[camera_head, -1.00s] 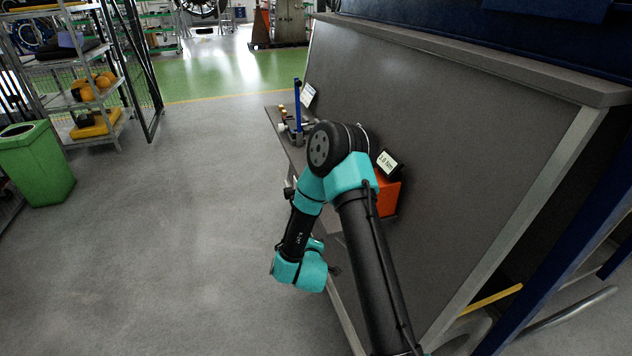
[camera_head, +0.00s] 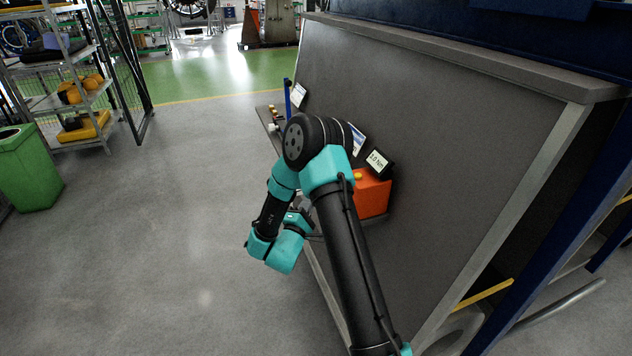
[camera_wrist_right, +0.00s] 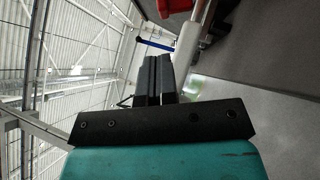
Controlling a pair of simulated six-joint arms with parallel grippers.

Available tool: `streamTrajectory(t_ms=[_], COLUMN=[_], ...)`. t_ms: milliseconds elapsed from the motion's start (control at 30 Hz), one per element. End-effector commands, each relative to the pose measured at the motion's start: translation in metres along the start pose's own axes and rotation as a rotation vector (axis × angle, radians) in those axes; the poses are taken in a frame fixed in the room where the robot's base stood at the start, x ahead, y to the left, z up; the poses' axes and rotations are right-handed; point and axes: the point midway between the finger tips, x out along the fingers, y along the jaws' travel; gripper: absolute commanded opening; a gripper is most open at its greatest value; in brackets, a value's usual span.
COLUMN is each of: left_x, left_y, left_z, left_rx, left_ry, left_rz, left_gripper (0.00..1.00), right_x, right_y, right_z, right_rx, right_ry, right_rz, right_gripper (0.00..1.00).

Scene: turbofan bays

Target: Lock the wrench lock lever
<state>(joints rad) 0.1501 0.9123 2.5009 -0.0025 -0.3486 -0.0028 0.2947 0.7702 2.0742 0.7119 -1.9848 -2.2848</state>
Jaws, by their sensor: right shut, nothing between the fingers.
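My right gripper (camera_wrist_right: 158,78) shows in the right wrist view with its two dark fingers together and nothing between them. In the head view it is mostly hidden by my right arm, close to the bench edge. The orange box (camera_head: 372,196) with a small display reading about 1.0 Nm stands on the bench, right of my arm. A blue upright bar (camera_head: 287,97) stands farther along the bench. It may be part of the wrench set. I cannot make out the wrench lock lever in either view. My left gripper is not in view.
A small white card (camera_head: 357,139) stands beside the orange box. The floor (camera_head: 170,230) left of the bench is clear. A green bin (camera_head: 28,170) and shelving stand at far left.

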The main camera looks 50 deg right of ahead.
Motion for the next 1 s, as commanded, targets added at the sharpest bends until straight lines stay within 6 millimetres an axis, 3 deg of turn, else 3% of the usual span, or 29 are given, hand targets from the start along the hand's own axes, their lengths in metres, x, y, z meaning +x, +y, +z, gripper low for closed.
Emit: streamTrajectory(t_ms=[367,800,1000], left_x=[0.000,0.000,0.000], left_y=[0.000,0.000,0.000], left_z=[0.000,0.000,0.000], left_rx=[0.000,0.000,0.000], left_ry=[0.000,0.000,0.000], left_rz=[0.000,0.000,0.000], left_gripper=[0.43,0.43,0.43], right_x=[0.010,0.076,0.096], right_y=[-0.001,-0.001,0.000], right_z=[0.000,0.000,-0.001], right_rx=[0.003,0.002,0.003], right_ry=[0.002,0.000,0.002], right_rz=[-0.002,-0.001,-0.001], right_gripper=[0.00,0.00,0.00])
